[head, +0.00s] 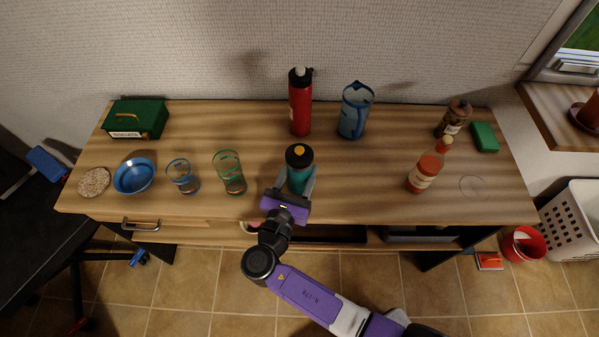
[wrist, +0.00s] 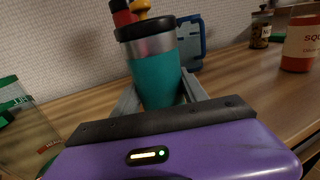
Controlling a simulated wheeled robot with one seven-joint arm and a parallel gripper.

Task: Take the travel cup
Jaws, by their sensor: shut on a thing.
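The travel cup (head: 299,177) is teal with a silver band, a black lid and a yellow knob. It stands upright near the front middle of the wooden table. In the wrist view the cup (wrist: 158,80) sits between the two grey fingers. My gripper (head: 293,184) is shut on the cup's body from the front, with one finger on each side. The cup's base is hidden behind the gripper, so I cannot tell whether it touches the table.
A green-rimmed glass (head: 230,174) stands just left of the cup. A red bottle (head: 300,104) and a blue pitcher (head: 355,112) stand behind it. A sauce bottle (head: 425,172) stands to the right, with bare tabletop (head: 365,185) between. A drawer below the front edge is partly open.

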